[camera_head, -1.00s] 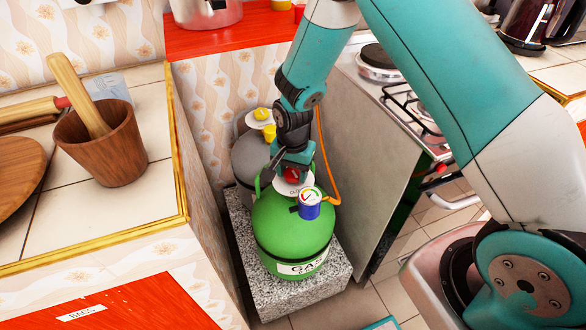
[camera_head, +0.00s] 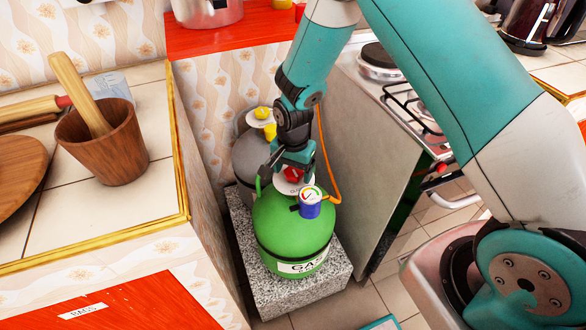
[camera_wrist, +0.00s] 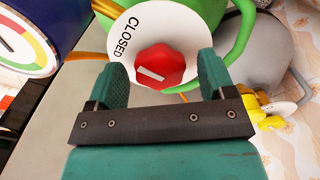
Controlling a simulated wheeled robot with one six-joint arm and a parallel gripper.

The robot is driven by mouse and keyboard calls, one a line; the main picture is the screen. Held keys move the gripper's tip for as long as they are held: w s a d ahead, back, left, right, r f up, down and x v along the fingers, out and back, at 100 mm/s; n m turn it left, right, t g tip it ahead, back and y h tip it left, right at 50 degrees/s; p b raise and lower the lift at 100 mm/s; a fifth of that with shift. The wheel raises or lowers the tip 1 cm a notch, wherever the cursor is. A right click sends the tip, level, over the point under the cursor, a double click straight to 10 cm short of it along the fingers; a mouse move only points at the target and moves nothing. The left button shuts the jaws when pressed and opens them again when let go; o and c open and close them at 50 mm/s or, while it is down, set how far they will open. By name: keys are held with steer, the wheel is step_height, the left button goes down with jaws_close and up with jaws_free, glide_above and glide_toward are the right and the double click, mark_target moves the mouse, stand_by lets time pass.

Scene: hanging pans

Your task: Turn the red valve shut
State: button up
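The red valve (camera_wrist: 160,67) is a faceted knob with a white mark, on a white disc (camera_wrist: 186,28) that reads "CLOSED" to the knob's left in the wrist view. It sits on top of the green gas bottle (camera_head: 292,235). My gripper (camera_wrist: 162,61) is open, with one finger on each side of the knob and visible gaps between. In the head view my gripper (camera_head: 291,171) is right over the bottle top, and the knob (camera_head: 293,175) is partly hidden by it.
A blue gauge (camera_head: 310,204) with an orange hose (camera_head: 327,160) stands close to the valve. A grey bottle (camera_head: 250,160) with a yellow knob is behind. The tiled counter (camera_head: 160,205) is left, the stove side (camera_head: 365,160) right. The bottle's green handle (camera_wrist: 240,30) curves near the knob.

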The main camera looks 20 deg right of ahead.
mark_target(293, 172)
step_height(293, 172, up, 17)
steer(key=shift+r+p, duration=0.2)
steer(key=shift+p, duration=0.2)
stand_by(0.5)
